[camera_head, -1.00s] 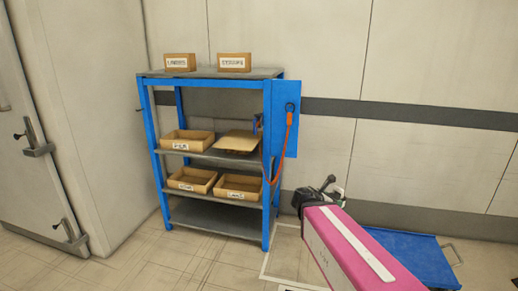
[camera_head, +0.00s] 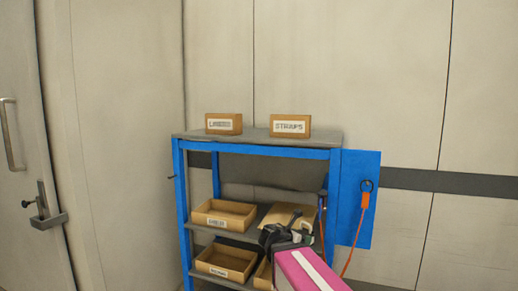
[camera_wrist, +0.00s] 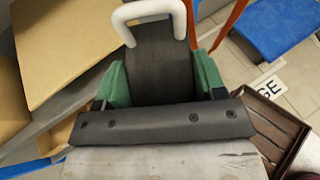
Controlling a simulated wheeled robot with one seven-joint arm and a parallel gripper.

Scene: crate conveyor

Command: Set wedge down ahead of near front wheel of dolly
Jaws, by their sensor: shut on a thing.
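In the wrist view my gripper (camera_wrist: 158,82) has its green fingers shut on a dark grey wedge (camera_wrist: 153,62) with a white loop handle (camera_wrist: 148,12). The wedge lies between both fingers; its lower end is hidden by the black palm bar. In the head view my gripper (camera_head: 290,228) hangs in front of the right side of the shelf rack, and the wedge is too small there to make out. No dolly or wheel can be made out for certain; a blue flat panel (camera_wrist: 280,25) shows at the upper right of the wrist view.
A blue rack (camera_head: 262,153) stands against the wall with cardboard bins, including one on the middle shelf (camera_head: 224,215). An orange cord (camera_head: 358,232) hangs from its blue side panel (camera_head: 358,180). A brown slatted object (camera_wrist: 268,125) and floor lettering (camera_wrist: 268,84) lie close below my gripper.

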